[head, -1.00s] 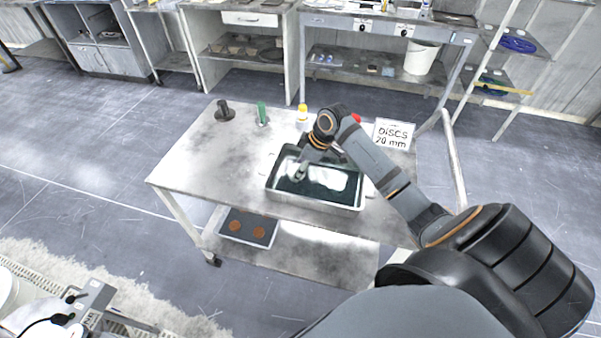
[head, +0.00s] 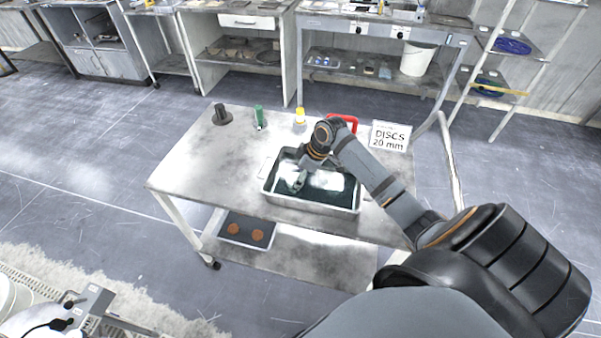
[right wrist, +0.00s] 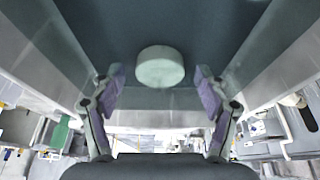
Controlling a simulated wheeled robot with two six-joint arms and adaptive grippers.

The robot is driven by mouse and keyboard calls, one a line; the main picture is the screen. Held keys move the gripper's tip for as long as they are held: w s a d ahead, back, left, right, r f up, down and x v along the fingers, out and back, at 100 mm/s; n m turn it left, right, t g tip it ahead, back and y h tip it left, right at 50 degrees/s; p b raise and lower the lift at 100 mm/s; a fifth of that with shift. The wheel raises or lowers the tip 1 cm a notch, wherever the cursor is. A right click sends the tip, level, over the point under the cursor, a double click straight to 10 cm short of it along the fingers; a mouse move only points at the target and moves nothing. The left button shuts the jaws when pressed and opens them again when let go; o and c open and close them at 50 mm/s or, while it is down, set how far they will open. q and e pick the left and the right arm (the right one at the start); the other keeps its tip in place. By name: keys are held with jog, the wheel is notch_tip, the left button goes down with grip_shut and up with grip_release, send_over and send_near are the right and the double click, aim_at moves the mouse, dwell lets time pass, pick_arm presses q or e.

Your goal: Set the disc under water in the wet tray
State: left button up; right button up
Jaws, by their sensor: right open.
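The wet tray (head: 312,204) is a grey metal tray with a dark, shiny interior on the cart top; its walls also show in the right wrist view (right wrist: 262,52). The disc (right wrist: 160,66) is pale grey-green, round and thick. It lies on the dark tray floor, just beyond and between my fingertips, with no finger touching it. My right gripper (right wrist: 161,82) is open, its two purple-padded fingers spread apart. In the head view my right gripper (head: 297,181) reaches down inside the tray near its left part; the disc cannot be made out there. My left gripper is not in view.
Behind the tray on the cart (head: 190,170) stand a dark round holder (head: 222,116), a green bottle (head: 259,117), a yellow-capped bottle (head: 300,117), a red item (head: 345,121) and a DISCS 20 mm sign (head: 389,136). The cart's left part is clear.

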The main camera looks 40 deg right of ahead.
jog(key=v, duration=1.2)
jog(key=shift+a, duration=0.1)
